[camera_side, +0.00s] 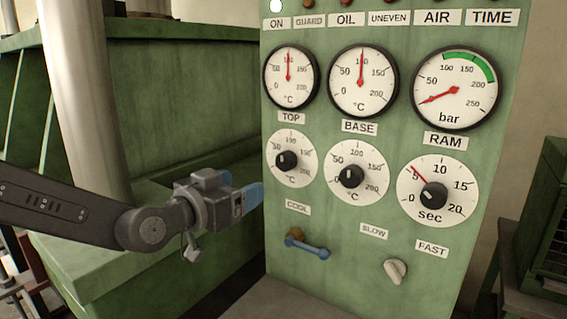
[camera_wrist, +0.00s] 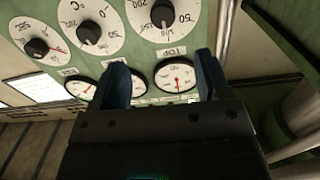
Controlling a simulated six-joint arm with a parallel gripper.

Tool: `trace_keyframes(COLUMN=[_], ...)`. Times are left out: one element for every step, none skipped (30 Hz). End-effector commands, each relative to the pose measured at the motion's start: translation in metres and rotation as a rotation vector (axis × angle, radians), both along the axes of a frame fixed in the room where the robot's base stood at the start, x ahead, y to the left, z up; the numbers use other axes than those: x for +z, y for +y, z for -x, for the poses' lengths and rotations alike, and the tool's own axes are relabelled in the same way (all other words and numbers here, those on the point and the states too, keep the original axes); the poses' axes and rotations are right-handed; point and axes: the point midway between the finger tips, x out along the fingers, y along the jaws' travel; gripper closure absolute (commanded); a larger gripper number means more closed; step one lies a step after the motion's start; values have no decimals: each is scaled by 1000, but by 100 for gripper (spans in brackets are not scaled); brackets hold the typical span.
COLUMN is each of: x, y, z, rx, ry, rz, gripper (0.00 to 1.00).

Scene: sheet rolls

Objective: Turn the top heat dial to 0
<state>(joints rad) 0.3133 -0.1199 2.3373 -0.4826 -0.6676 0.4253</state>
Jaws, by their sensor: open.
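The top heat dial (camera_side: 290,158) is a white round scale from 0 to 200 °C with a black knob, under the TOP label on the green panel. It shows in the wrist view (camera_wrist: 163,14), upside down and cut by the upper edge. Its knob mark seems to point near 100, but this is small. My gripper (camera_side: 255,194) has blue fingers and is just left of the panel, below and left of the dial. In the wrist view, my gripper (camera_wrist: 161,60) is open, with nothing between its fingers and the dial beyond them.
The BASE dial (camera_side: 358,172) and RAM dial (camera_side: 437,191) stand to the right. Gauges sit above; the top gauge (camera_side: 290,77) needle points near 100. A blue-orange lever (camera_side: 307,246) and pale knob (camera_side: 396,271) are below. A pale column (camera_side: 85,100) stands at left.

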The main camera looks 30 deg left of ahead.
Motion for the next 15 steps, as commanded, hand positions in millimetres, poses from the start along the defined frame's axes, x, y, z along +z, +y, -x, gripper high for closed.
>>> trace_keyframes(x=[1,1,2,2,2,2,2,2,2,2,1,1,2,1,1], y=[-1,-1,-1,-1,0,0,0,0,0,0,0,0,0,0,0], z=[-2,-3,-5,-6,-8,-12,-15,-19,-26,-31,-36,-45,-51,-58,-66], rx=[8,14,18,21,22,23,23,23,24,24,23,23,23,24,22], ry=[-16,-25,-31,-34,-36,-37,-37,-36,-35,-34,-34,-34,-35,-34,-34], rz=[-4,-5,-7,-7,-8,-8,-8,-7,-7,-8,-8,-8,-6,-7,-8], gripper=[30,30,30,30,30,30,30,30,30,30,30,30,30,30,30])
